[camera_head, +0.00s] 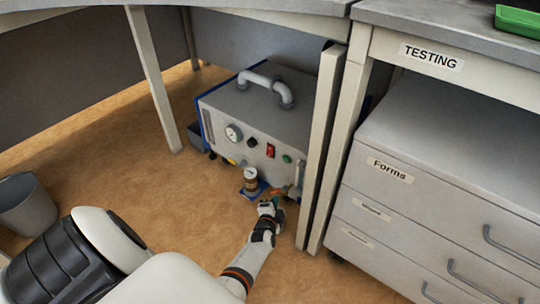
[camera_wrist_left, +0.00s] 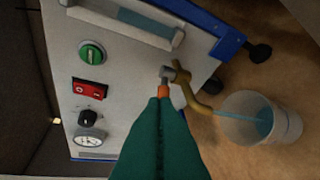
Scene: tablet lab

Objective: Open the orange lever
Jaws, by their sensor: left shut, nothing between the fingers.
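The orange lever (camera_wrist_left: 163,91) is a small orange tip at the metal valve of a brass tap (camera_wrist_left: 206,104) on the front of a grey machine (camera_wrist_left: 120,60). In the head view the lever (camera_head: 277,194) shows only as a small orange patch low on the machine (camera_head: 258,118). My left gripper (camera_head: 268,207) is in front of it. In the left wrist view its green fingers (camera_wrist_left: 162,100) are together, with their tips right at the lever. They hide part of it, and I cannot tell whether they touch it. My right gripper is not in view.
A clear cup (camera_wrist_left: 262,118) stands by the tap's spout, with a pale blue streak at its mouth. A table leg (camera_head: 325,140) and drawer cabinet (camera_head: 430,190) stand close on the right. A grey bin (camera_head: 28,205) is at the left.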

